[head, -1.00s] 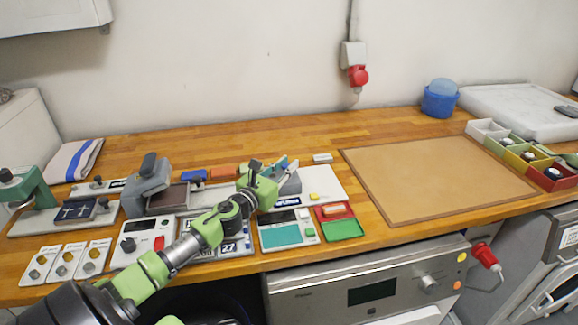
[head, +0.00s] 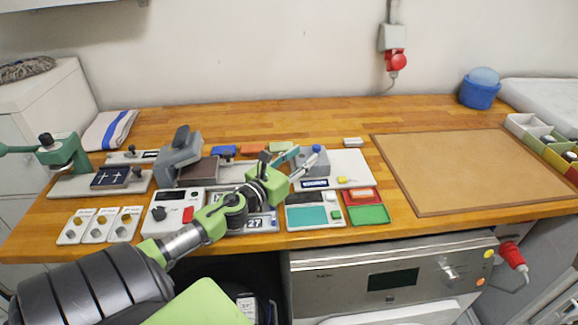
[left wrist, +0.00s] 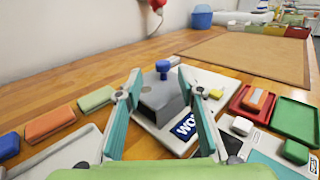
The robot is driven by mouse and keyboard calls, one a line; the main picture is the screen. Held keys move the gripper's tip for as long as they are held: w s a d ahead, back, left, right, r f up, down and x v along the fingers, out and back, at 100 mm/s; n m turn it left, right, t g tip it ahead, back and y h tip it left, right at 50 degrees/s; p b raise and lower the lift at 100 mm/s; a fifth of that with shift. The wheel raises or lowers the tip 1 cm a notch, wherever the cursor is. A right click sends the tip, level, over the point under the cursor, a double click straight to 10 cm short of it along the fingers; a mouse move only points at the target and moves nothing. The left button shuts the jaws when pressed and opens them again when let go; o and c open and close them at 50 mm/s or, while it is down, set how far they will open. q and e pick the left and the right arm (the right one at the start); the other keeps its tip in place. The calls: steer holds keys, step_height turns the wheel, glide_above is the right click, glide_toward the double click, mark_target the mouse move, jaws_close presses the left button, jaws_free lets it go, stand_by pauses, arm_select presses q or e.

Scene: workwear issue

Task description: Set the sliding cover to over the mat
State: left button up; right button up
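A grey block with a blue knob (left wrist: 162,66), which looks like the sliding cover (left wrist: 160,92), sits on a white board with a blue label (left wrist: 185,127). The cover also shows in the head view (head: 315,162), partly hidden by my fingers. My left gripper (head: 302,157) is open. In the left wrist view its teal fingers (left wrist: 157,82) stand apart on either side of the cover; I cannot tell whether they touch it. A large brown mat (head: 470,170) lies right of the board; I cannot tell if it is the task's mat. My right gripper is out of view.
Red and green trays (head: 367,214) and a scale-like device (head: 313,213) lie in front of the board. A grey press (head: 180,160) and several coloured blocks (head: 224,151) are to the left. A blue tub (head: 479,92) stands at the back right. The brown mat is bare.

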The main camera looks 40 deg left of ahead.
arm_select(q)
steer(key=shift+s+d, duration=0.1)
steer(key=shift+s, duration=2.6)
